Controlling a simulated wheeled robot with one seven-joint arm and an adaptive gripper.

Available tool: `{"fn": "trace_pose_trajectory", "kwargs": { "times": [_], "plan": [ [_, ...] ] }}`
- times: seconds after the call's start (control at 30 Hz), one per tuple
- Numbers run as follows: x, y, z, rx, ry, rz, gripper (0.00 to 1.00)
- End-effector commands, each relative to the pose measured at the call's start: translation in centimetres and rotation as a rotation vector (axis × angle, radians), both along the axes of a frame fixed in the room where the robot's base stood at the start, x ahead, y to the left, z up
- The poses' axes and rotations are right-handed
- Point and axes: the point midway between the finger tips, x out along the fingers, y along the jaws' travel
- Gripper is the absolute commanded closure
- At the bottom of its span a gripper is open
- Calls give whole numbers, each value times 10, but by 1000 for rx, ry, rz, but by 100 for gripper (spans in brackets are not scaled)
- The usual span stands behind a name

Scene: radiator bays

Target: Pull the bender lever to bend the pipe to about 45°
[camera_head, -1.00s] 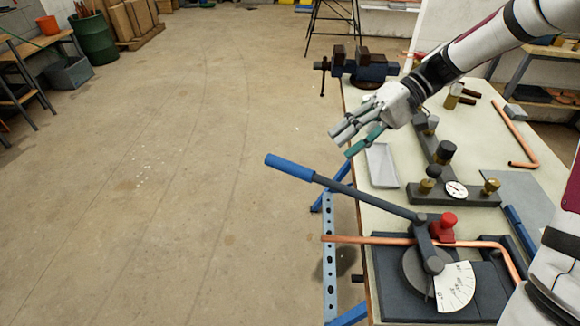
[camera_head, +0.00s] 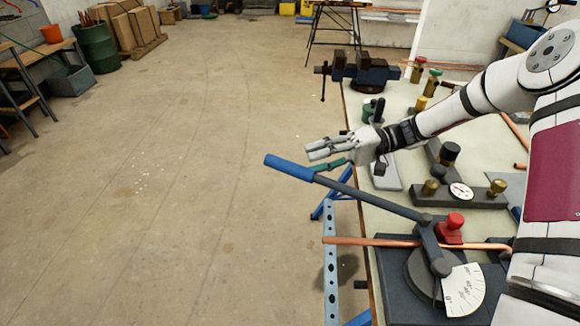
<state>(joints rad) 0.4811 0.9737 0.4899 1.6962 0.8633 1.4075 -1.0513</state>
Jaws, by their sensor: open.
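The bender lever (camera_head: 375,197) is a dark bar with a blue grip (camera_head: 290,168) that sticks out past the table edge to the left. Its other end meets the dark bender (camera_head: 390,285), which has a red knob (camera_head: 455,222) and a white angle scale (camera_head: 464,290). The copper pipe (camera_head: 375,241) runs through the bender, and its right end passes behind my arm. My gripper (camera_head: 328,157) is open and empty. In the picture it is just above and right of the blue grip; I cannot tell if they touch.
A blue vise (camera_head: 365,72) stands at the far table corner. A gauge block with a round dial (camera_head: 460,190) and brass knobs lies behind the bender. Several valves with coloured caps stand further back. The floor (camera_head: 200,200) left of the table is clear.

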Motion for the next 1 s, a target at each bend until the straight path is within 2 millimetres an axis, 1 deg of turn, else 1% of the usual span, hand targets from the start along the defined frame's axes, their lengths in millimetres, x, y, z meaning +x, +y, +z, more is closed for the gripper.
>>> {"fn": "trace_pose_trajectory", "kwargs": {
  "times": [0.03, 0.1, 0.2, 0.33, 0.5, 0.8, 0.87, 0.9, 1.0],
  "plan": [
    [-4, 10, 0, 0, 3, 4, 55],
    [-9, 23, -3, 0, 3, 4, 55],
    [-13, 39, -5, -1, 1, 4, 55],
    [-17, 54, -8, 0, 1, 1, 55],
    [-20, 63, -10, -1, 1, 1, 55],
    [-21, 65, -10, -1, 1, 0, 55],
    [-21, 65, -10, -2, 0, 0, 69],
    [-21, 65, -10, -1, 1, 0, 78],
    [-21, 65, -10, -2, 0, 0, 100]
  ]
}}
